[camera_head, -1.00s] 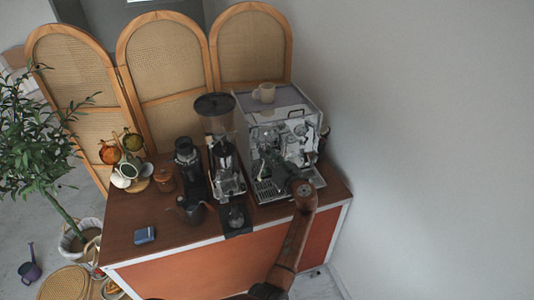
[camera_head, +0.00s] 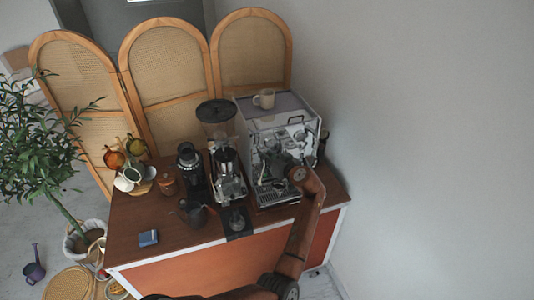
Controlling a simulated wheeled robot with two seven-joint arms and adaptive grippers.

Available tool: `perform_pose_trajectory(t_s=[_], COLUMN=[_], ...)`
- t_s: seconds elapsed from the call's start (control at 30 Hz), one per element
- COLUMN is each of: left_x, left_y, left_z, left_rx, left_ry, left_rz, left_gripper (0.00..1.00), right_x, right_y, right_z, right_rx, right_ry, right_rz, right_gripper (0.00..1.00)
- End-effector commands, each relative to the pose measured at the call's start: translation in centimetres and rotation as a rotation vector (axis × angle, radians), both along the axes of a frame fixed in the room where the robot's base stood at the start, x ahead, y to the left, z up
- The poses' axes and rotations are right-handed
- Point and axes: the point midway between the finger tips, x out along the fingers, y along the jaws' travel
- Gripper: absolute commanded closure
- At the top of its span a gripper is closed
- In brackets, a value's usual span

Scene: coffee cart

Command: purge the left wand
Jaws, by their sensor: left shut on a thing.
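The silver espresso machine (camera_head: 288,121) stands at the right end of the cart (camera_head: 160,235). My left arm rises from the bottom, and its gripper (camera_head: 268,158) is at the left part of the machine's front. It is shut on a small part there, which its own dark fingers and wrist cover. I cannot make out whether that part is the left wand or its knob. The left wand cannot be told apart behind the gripper, and no steam shows. My right gripper is not in view.
A mug (camera_head: 265,98) stands on the machine. A wall is close on the right.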

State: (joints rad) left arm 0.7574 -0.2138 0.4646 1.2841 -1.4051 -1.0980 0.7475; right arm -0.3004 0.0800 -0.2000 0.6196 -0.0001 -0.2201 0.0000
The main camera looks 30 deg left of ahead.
Motion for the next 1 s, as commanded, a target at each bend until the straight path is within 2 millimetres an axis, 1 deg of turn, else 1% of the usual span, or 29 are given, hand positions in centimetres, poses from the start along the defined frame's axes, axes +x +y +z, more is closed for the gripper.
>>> perform_pose_trajectory(t_s=[0.03, 0.1, 0.3, 0.4, 0.6, 0.97, 1.0], left_x=[0.2, 0.2, 0.4, 0.4, 0.5, 0.5, 0.5], left_y=[0.0, 0.0, 0.2, 0.3, 0.4, 0.4, 0.4], left_z=[1.0, 1.1, 1.4, 1.3, 1.3, 1.2, 1.2], left_rx=[-0.025, -0.059, -0.137, -0.163, -0.189, -0.191, -0.191], left_ry=[0.017, 0.047, 0.116, 0.139, 0.16, 0.163, 0.162], left_rz=[-0.002, -0.002, -0.002, -0.002, -0.001, -0.002, -0.002], left_gripper=[1.0, 1.0, 1.0, 1.0, 1.0, 1.0, 0.8], right_x=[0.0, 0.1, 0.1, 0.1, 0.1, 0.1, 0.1], right_y=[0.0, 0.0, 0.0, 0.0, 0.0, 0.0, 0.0], right_z=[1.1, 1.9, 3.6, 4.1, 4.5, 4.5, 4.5], right_rx=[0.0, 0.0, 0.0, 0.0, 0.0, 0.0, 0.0], right_ry=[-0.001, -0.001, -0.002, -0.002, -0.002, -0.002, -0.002], right_rz=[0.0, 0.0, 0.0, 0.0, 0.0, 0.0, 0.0], right_gripper=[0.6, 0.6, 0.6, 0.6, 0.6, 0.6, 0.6])
